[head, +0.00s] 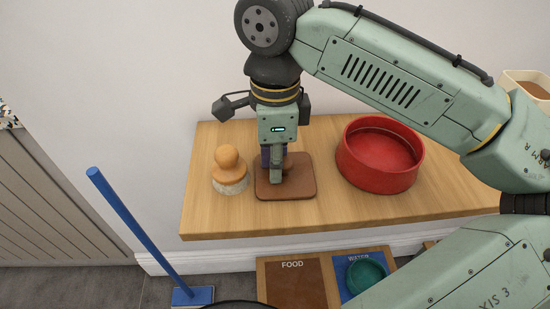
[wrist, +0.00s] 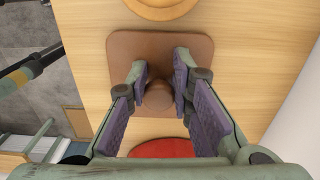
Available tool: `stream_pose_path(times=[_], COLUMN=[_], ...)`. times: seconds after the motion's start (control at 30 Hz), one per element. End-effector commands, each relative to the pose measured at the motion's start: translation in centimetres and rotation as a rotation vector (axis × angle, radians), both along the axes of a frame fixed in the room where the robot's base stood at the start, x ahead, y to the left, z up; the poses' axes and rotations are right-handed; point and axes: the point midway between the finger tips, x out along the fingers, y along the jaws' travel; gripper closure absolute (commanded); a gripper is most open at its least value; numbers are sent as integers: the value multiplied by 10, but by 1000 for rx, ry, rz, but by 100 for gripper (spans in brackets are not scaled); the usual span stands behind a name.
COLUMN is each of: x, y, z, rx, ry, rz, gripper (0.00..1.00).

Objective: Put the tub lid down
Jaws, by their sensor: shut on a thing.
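The tub lid is a brown square slab with rounded corners and a round knob (wrist: 160,95). In the head view the lid (head: 303,190) is at the wooden shelf, between the brush and the red bowl. My gripper (head: 277,175) points down over it and is shut on the lid's knob. In the wrist view the fingertips of my gripper (wrist: 161,77) stand on either side of the knob. The lid looks flat and level. I cannot tell whether its underside touches the shelf.
An orange-handled brush (head: 229,170) stands close to the lid's left. A red bowl (head: 380,155) stands to its right. The wooden shelf (head: 340,210) has bare room in front. Below are a FOOD mat (head: 295,285), a teal bowl (head: 366,274) and a blue-handled tool (head: 135,225).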

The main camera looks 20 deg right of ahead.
Motion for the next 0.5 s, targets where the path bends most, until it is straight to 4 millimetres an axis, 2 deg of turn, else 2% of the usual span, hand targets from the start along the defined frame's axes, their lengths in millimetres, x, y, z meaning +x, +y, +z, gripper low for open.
stream_pose_path(times=[0.23, 0.27, 0.5], x=[0, 0, 0], y=[0, 0, 0], z=[-4, -3, -3], rx=[0, 0, -1], ry=[1, 1, 1], rz=[0, 0, 0], gripper=[100, 78, 62])
